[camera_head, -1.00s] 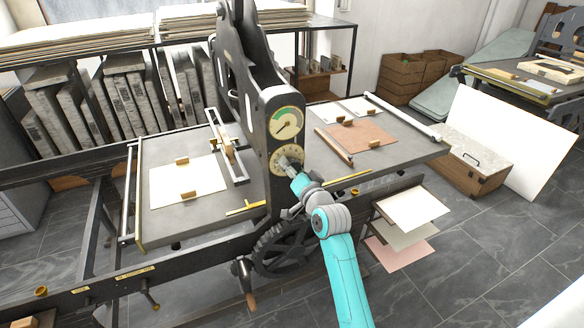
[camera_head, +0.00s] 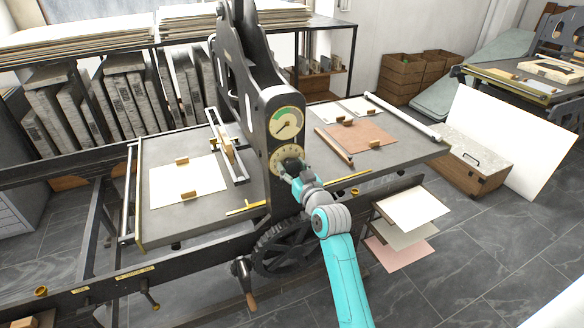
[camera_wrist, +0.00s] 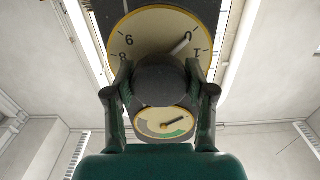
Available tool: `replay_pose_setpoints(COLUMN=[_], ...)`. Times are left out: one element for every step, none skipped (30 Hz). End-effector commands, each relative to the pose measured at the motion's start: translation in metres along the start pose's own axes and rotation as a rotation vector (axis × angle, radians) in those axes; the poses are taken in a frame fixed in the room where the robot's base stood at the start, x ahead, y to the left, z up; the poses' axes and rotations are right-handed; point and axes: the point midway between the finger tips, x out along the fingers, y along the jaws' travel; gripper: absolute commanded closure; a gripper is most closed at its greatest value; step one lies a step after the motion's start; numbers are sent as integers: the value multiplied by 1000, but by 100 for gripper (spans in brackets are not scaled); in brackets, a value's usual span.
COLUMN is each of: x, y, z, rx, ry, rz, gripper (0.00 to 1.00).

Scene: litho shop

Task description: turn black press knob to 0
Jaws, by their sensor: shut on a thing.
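The black press knob (camera_wrist: 163,82) sits on a cream dial with numbers (camera_wrist: 150,30) on the press upright. In the wrist view, which appears upside down, my gripper's two fingers stand on both sides of the knob and are shut on it. In the head view my gripper (camera_head: 291,166) is at the lower dial (camera_head: 276,160) and hides much of the knob.
A gauge with a green band (camera_head: 286,122) sits above the dial in the head view. The press bed (camera_head: 150,225) extends left, with a toothed wheel (camera_head: 285,250) and crank handle (camera_head: 248,285) below. Shelves with paper sheets (camera_head: 418,208) hang right of my arm.

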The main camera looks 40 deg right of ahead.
Motion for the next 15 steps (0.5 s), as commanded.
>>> replay_pose_setpoints(x=[0,0,0,0,0,0,0,0,0,0,0,0,0,0,0], y=[0,0,0,0,0,0,0,0,0,0,0,0,0,0,0], z=[1,1,1,1,1,1,1,1,1,1,1,1,1,1,1], rx=[-10,-15,-21,-24,-27,-30,-32,-33,-34,-34,-35,-34,-34,-34,-34], ry=[-2,-2,-2,-2,-2,-2,-2,-2,-2,-2,-2,-2,-2,-2,-2], rz=[0,0,0,0,0,0,0,0,0,0,0,0,0,0,0], gripper=[80,80,80,80,80,80,80,80,80,80,80,80,80,80,80])
